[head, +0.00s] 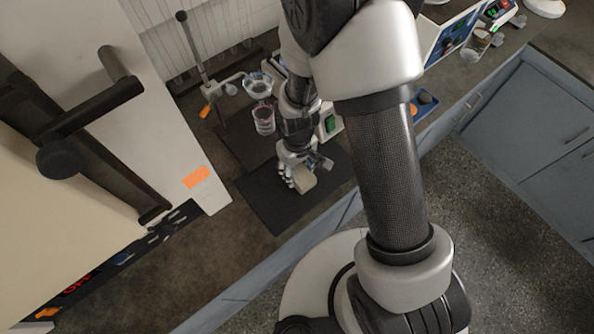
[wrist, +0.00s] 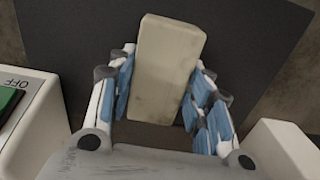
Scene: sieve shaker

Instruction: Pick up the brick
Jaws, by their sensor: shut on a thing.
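The brick (wrist: 165,65) is a pale beige block with faint stains. In the wrist view it stands between the two blue-padded fingers of my gripper (wrist: 160,92), which is shut on it. In the head view the brick (head: 304,181) shows small at the tip of my gripper (head: 298,170), over the dark mat (head: 268,205). I cannot tell whether the brick touches the mat or is just above it.
A stand with an orange-handled clamp (head: 206,110), a funnel (head: 258,84) and a beaker of reddish liquid (head: 264,121) stand behind my gripper. A white device with a green switch (head: 331,124) is close by on the right. A large white panel (head: 150,130) rises at left.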

